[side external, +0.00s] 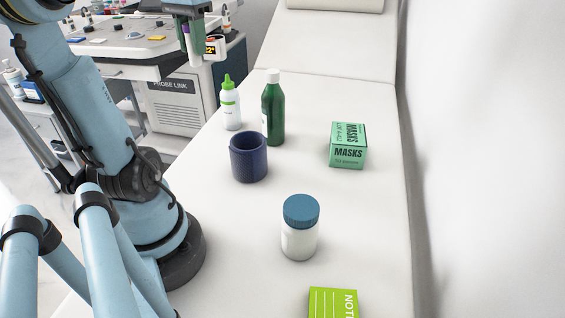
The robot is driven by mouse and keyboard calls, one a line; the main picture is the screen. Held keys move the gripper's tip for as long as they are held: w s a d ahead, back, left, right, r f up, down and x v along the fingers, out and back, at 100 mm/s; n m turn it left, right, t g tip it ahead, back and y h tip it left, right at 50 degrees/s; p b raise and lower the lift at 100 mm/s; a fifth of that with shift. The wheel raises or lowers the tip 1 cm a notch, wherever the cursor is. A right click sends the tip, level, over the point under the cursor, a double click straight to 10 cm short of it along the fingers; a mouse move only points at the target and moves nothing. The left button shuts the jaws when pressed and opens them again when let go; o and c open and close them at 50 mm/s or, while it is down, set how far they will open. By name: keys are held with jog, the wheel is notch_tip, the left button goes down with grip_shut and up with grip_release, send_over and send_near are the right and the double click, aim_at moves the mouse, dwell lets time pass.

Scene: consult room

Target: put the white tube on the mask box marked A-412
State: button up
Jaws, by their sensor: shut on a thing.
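My gripper (191,30) is at the top of the side external view, high above the bed and left of its middle. It is shut on the white tube (194,58), whose pale end hangs below the fingers; a purple part shows between them. The rest of the tube is hidden by the fingers. The green mask box (348,155) stands upright on the bed at the right, with MASKS on its front and top. Its small lot print looks like A-412. Its top is bare, and my gripper is well apart from it, up and to the left.
A white bottle with a green tip (231,105), a green bottle (273,112), a navy cup (248,160), a blue-capped jar (299,235) and a lime note box (333,303) stand on the white bed (375,230). An equipment cart (180,105) is behind left.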

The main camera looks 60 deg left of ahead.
jog(key=w+d+m, duration=0.4)
jog(key=w+d, duration=0.1)
jog(key=w, duration=0.3)
jog(key=w+d+m, duration=0.5)
jog(key=w+d, duration=0.1)
jog(key=w, duration=0.3)
jog(key=w+d+m, duration=0.4)
jog(key=d, duration=0.6)
jog(key=w+d+m, duration=0.4)
jog(key=d, duration=0.5)
send_over(349, 133)
notch_tip(349, 133, down, 12)
jog(key=shift+f, duration=2.15)
jog(key=shift+f, duration=0.1)
jog(key=o, duration=1)
